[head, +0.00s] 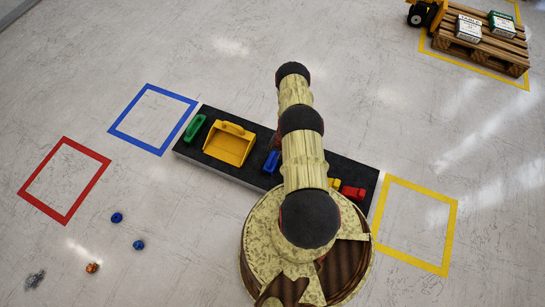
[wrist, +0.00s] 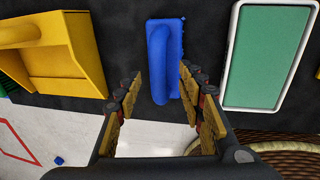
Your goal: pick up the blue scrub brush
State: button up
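The blue scrub brush (head: 271,162) lies on the dark conveyor belt (head: 343,168), partly beside my arm in the head view. In the wrist view the blue scrub brush (wrist: 164,52) has a raised loop handle and lies between my fingers. My gripper (wrist: 160,77) is open, with one finger on each side of the brush's near end and dark belt showing in the gaps. I cannot tell how high the fingertips are above the belt. In the head view my arm hides most of the gripper.
A yellow dustpan (wrist: 60,45) is left of the brush and a green, white-rimmed thing (wrist: 265,57) is right of it. A green item (head: 195,128) and a red item (head: 353,193) lie towards the belt's ends. A loaded pallet (head: 480,48) stands far right.

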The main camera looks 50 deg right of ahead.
aim_at(273, 155)
jog(key=f+b, duration=0.1)
jog(key=f, duration=0.2)
jog(key=w+f+b, duration=0.1)
jog(key=shift+a+f+b, duration=0.25)
jog(key=shift+f+b, duration=0.05)
jog(key=shift+f, duration=0.05)
jog(key=shift+r, duration=0.1)
jog(key=shift+c, duration=0.2)
grip_shut()
dwell(0.5)
